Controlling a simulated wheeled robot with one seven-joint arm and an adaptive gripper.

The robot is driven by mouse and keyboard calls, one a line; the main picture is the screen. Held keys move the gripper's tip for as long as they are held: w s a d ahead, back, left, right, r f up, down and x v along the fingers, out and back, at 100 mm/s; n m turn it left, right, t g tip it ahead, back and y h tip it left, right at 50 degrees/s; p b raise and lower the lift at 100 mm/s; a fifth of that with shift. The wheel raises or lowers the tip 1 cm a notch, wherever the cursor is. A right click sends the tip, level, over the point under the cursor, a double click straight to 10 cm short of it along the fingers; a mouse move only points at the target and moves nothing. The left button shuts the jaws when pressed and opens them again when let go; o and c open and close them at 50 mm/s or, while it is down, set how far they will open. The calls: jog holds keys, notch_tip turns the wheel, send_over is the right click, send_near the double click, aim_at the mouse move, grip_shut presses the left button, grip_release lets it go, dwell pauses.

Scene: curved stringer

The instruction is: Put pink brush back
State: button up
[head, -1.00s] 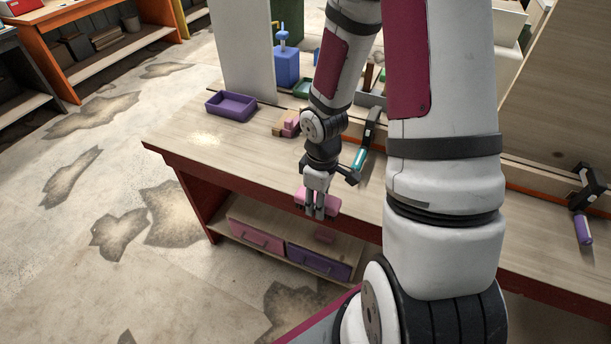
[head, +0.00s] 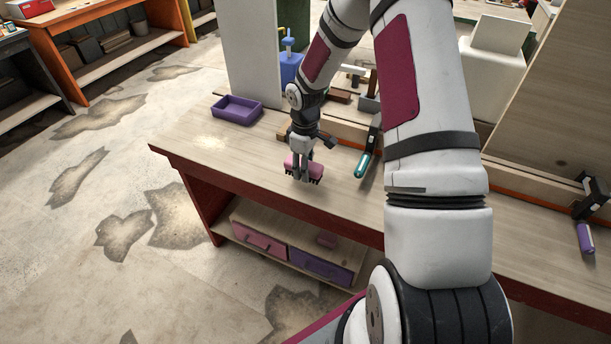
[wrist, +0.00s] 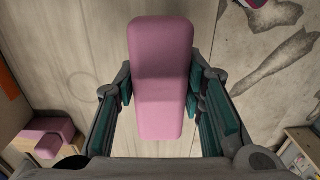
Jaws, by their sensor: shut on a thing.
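The pink brush (head: 291,166) is a block with dark bristles on its underside. It is held above the workbench top (head: 230,150), near the front edge. My gripper (head: 303,172) is shut on it, with one finger at each long side. In the wrist view the brush's pink top (wrist: 162,85) fills the middle, between the teal-padded fingers of my gripper (wrist: 165,105). Its bristles are hidden there.
A purple tray (head: 237,110) stands at the bench's far left corner. A teal-handled tool (head: 363,164) lies right of my gripper. A pink object (wrist: 48,138) shows at lower left in the wrist view.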

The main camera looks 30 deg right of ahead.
jog(key=shift+s+f, duration=0.1)
jog(key=shift+f, duration=1.65)
jog(key=shift+f, duration=0.15)
jog(key=o, duration=1)
